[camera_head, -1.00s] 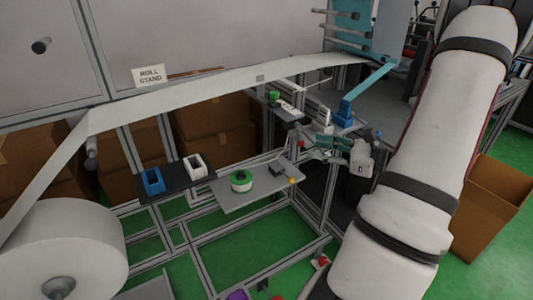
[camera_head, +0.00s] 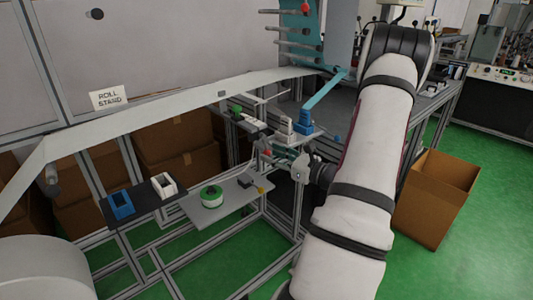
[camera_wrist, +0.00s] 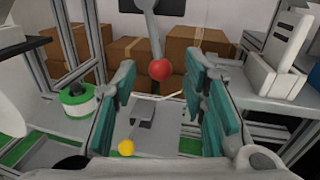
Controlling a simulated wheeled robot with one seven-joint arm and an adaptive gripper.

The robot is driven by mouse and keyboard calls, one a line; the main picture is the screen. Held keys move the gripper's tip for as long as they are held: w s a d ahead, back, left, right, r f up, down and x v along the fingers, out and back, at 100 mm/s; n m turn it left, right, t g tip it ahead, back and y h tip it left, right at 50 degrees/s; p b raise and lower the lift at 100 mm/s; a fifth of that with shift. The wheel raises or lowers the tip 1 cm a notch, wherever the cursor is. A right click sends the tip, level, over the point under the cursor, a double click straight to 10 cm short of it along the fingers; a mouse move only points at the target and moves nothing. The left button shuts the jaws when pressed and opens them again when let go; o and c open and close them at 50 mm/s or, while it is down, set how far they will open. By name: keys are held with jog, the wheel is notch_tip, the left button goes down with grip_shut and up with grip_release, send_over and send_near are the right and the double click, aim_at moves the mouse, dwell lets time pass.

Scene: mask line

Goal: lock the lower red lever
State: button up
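A grey lever with a red ball knob (camera_wrist: 160,70) points down from the top of the wrist view. The knob appears between the tips of my gripper's two teal fingers (camera_wrist: 163,86). The fingers stand wide apart, with a gap on both sides of the knob. I cannot tell whether the knob is level with the tips or beyond them. In the head view my gripper (camera_head: 284,157) is beside the machine frame, below the paper web, and a tiny red spot (camera_head: 267,153) shows there. I cannot see a second red lever clearly.
Below the fingers is a grey shelf (camera_head: 222,206) with a green-and-white roll (camera_head: 211,196) and a yellow ball knob (camera_wrist: 126,147). Blue (camera_head: 121,206) and white (camera_head: 163,185) holders sit left of it. A white block (camera_wrist: 267,72) stands close right of the gripper.

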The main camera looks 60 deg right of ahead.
aim_at(267, 151)
jog(key=shift+w, duration=1.5)
grip_shut()
